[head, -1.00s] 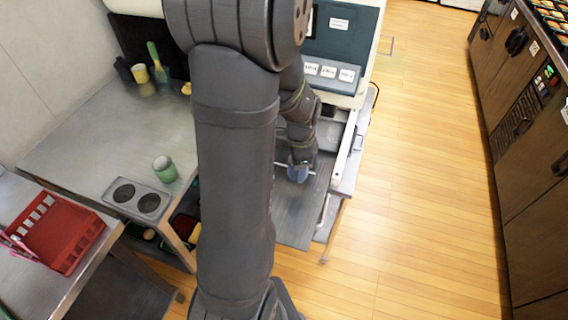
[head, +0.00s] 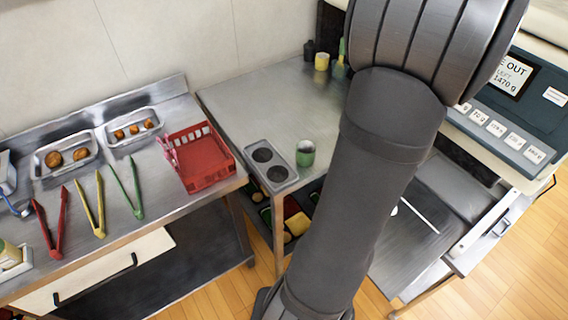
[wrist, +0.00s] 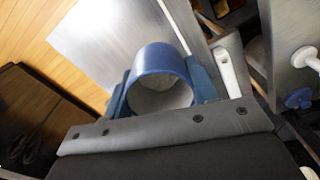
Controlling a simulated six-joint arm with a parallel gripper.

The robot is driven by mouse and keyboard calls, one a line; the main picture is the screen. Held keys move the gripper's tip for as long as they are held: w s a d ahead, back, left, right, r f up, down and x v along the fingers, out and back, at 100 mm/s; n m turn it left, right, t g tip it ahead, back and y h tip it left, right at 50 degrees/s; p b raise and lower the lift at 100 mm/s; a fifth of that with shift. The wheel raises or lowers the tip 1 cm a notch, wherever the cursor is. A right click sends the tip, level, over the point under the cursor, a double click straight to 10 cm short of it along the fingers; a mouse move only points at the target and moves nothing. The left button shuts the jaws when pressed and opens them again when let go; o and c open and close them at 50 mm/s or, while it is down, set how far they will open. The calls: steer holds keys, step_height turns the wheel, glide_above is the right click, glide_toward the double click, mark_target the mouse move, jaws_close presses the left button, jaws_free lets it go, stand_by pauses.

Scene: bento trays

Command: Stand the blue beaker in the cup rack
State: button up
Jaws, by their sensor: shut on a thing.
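The blue beaker (wrist: 160,58) is between the fingers of my gripper (wrist: 163,86) in the wrist view, its round open mouth facing the camera. My gripper is shut on it. In the head view my own arm hides both the gripper and the beaker. The cup rack (head: 271,181) is a small grey block with two round dark holes, both empty. It sits at the front left corner of the steel table. A green cup (head: 305,154) stands just right of the rack, outside it.
A red basket (head: 197,158) stands left of the rack on a neighbouring counter, with coloured tongs and trays of food farther left. A yellow cup (head: 321,61) and dark bottles stand at the back. The steel table (head: 255,105) behind the rack is clear.

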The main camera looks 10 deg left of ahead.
steer(key=w+a+r+n, duration=0.2)
steer(key=a+n, duration=0.3)
steer(key=a, duration=0.4)
steer(key=n, duration=0.6)
glide_above(277, 173)
step_height(277, 173, down, 5)
steer(key=shift+d, duration=0.1)
steer(key=shift+f, duration=1.9)
steer(key=o, duration=0.6)
steer(key=shift+f, duration=0.2)
steer(key=o, duration=0.5)
steer(key=shift+c, duration=0.2)
steer(key=shift+r, duration=0.1)
